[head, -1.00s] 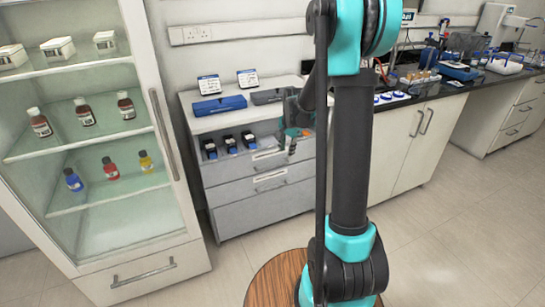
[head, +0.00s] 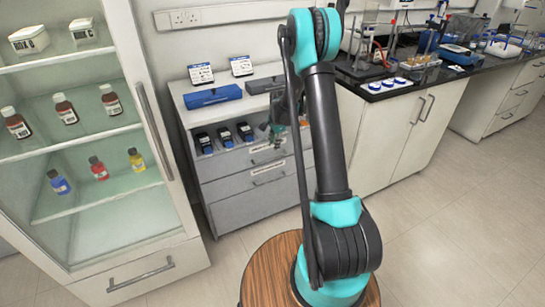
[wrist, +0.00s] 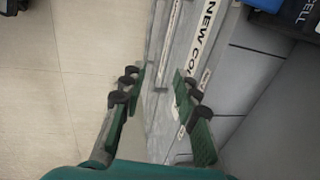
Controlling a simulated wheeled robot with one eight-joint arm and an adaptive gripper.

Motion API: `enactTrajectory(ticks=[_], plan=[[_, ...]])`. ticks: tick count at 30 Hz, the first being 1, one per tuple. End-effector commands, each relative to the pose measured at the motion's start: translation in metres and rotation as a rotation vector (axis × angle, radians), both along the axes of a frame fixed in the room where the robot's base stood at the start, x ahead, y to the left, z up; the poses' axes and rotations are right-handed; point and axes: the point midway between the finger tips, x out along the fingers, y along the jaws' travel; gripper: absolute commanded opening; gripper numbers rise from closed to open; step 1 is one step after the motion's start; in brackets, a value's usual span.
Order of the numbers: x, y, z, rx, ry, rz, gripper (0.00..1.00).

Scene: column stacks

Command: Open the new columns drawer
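The drawer labelled "NEW CO…" (wrist: 208,30) shows in the wrist view as a pale front with a long bar handle (wrist: 168,50); the rest of the label is cut off by my gripper. My gripper (wrist: 157,98) is open, with one green finger over the floor side and the other over the drawer front. The handle line runs between the fingers; I cannot tell whether they touch it. In the head view my gripper (head: 277,132) is at the right part of the grey drawer unit (head: 250,210), partly behind my arm. The drawer fronts look flush, and their labels are too small to read.
Several black-and-blue devices (head: 225,136) sit on the shelf above the drawers. A blue box (head: 213,96) lies on top. A glass-door cabinet (head: 160,150) with bottles stands left. A white cupboard (head: 395,145) is right. Open floor (head: 440,235) lies at the front right.

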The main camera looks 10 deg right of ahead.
Motion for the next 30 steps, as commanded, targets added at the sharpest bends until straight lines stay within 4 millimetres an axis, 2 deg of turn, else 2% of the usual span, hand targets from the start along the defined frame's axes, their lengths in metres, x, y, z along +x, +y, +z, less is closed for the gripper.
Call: enactTrajectory(ticks=[1,9,15,21,30], plan=[[0.002,0.001,-0.011,0.0,0.0,0.0,0.31],[0.01,0.003,-0.058,0.0,0.0,0.0,0.31],[0.015,0.005,-0.083,0.0,0.0,0.0,0.31],[0.017,0.006,-0.093,0.0,0.0,0.001,0.31],[0.017,0.006,-0.095,0.0,0.0,0.001,0.3]])
